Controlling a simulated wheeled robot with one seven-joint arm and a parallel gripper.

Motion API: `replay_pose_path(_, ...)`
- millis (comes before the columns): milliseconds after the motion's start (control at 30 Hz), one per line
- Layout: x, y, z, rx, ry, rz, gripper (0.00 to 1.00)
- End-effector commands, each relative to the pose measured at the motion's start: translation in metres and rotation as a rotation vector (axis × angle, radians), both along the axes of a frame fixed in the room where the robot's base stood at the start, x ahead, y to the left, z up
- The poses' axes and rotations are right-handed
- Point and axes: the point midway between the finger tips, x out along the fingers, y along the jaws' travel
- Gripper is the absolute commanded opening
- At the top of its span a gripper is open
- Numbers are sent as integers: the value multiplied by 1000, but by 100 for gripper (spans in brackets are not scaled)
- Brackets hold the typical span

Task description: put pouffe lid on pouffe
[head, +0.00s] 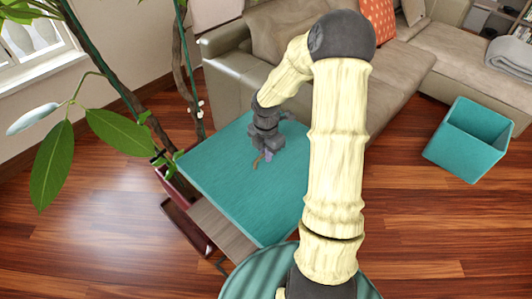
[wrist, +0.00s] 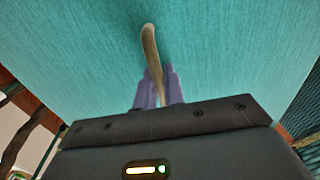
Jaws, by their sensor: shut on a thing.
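The pouffe lid (head: 225,175) is a large flat teal square panel, left of centre in the head view. Its underside or top fills much of the wrist view (wrist: 80,70). A tan strap (wrist: 150,45) stands out from its face. My gripper (head: 263,158) is at the middle of the lid, its purple fingers (wrist: 158,88) shut on the strap. The pouffe (head: 462,158) is an open teal box on the floor at the right, well apart from the lid. How high the lid is above the floor is hard to tell.
A beige sofa (head: 400,75) with an orange cushion (head: 378,20) stands behind. A leafy plant (head: 110,125) is close to the lid's left side. A wooden surface (head: 218,230) shows below the lid. Bare wood floor (head: 430,215) lies around the pouffe.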

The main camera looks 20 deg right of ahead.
Motion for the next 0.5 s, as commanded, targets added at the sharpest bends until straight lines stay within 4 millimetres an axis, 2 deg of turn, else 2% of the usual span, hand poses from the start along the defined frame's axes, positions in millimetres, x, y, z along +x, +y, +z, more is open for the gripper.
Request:
replay_pose_path(267, 2, 3, 3, -1, -4, -51, 0)
replay_pose_path(500, 4, 12, 5, -2, -3, -247, 0)
